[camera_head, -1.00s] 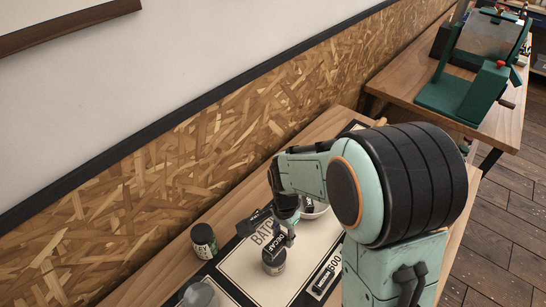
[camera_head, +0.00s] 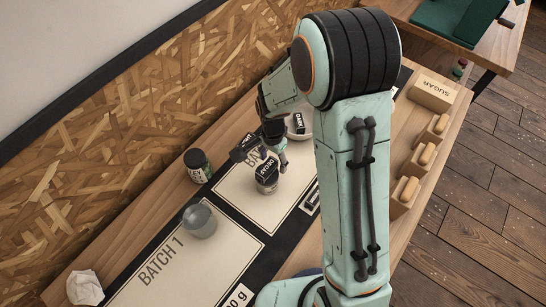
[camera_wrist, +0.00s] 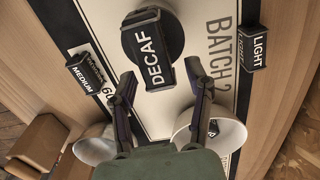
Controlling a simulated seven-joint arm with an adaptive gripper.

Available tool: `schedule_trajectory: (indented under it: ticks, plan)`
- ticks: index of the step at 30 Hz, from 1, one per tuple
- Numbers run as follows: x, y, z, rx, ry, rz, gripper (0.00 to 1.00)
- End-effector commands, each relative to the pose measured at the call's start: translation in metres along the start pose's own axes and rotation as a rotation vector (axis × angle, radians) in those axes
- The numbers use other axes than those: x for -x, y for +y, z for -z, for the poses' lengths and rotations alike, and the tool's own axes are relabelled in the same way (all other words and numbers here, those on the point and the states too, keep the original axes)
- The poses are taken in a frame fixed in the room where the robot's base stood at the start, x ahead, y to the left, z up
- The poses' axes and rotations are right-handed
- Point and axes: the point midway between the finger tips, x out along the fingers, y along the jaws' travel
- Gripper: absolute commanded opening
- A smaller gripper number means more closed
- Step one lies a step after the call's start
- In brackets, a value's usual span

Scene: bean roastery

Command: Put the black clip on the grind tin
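The black clip (camera_head: 266,169), labelled DECAF, lies across the dark round top of the grind tin (camera_head: 266,186), which stands on the Batch 2 sheet. In the wrist view the clip (camera_wrist: 155,50) covers much of the tin's dark top (camera_wrist: 128,42), and its near end points toward me. My gripper (camera_wrist: 165,85) is open, with one finger on each side of the clip's near end and visible gaps between. In the head view my gripper (camera_head: 272,154) is just above and behind the tin, and my arm hides part of it.
A LIGHT clip (camera_wrist: 253,46) and a MEDIUM clip (camera_wrist: 84,72) lie either side. A bowl (camera_head: 291,134) holds a DARK clip (camera_head: 298,122). The Batch 1 sheet (camera_head: 190,262) is mostly clear.

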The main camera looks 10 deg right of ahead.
Motion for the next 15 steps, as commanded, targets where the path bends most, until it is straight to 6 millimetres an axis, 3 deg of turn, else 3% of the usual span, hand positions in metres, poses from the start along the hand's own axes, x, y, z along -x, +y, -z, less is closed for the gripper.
schedule_trajectory:
  ticks: [8,15]
  plan:
    - [0.004,0.000,0.000,0.000,0.001,0.001,0.51]
    - [0.049,-0.001,0.001,0.000,0.005,0.006,0.51]
